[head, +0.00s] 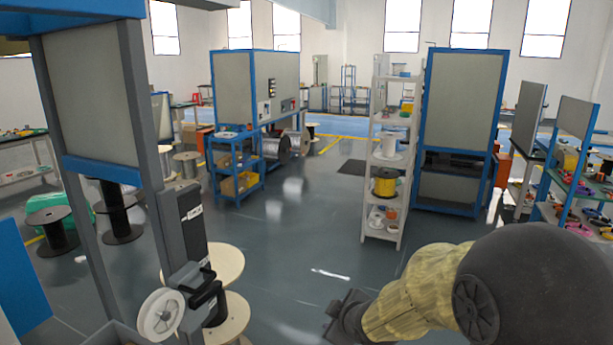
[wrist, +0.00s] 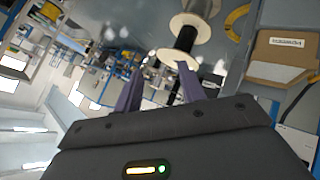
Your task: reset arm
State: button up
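My arm comes in from the lower right of the head view, with a black rounded link and a yellowish sleeve. My gripper (head: 343,316) is the dark end of it, low in the middle and over the grey floor. In the wrist view, the two purple-grey fingers of my gripper (wrist: 160,70) stand apart with a gap between them. Nothing is held between them. The wrist picture is strongly tilted, with windows on the left and spools at the top.
A machine post with a small white spool (head: 161,314) and large cream spools (head: 226,262) stands left of my gripper. A white shelf (head: 396,160) with spools stands ahead. A cardboard box (wrist: 283,56) shows in the wrist view. The middle floor (head: 300,225) is clear.

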jog(key=s+d+m+g+h+p, duration=0.1)
jog(key=s+d+m+g, duration=0.1)
jog(key=s+d+m, duration=0.1)
jog(key=s+d+m+g+h+p, duration=0.1)
jog(key=s+d+m+g, duration=0.1)
jog(key=s+m, duration=0.3)
jog(key=s+d+f+m+g+h+p, duration=0.1)
jog(key=s+d+m, duration=0.3)
jog(key=s, duration=0.5)
jog(key=shift+s+g, duration=0.25)
jog(key=shift+g, duration=0.55)
jog(key=shift+w+f, duration=0.1)
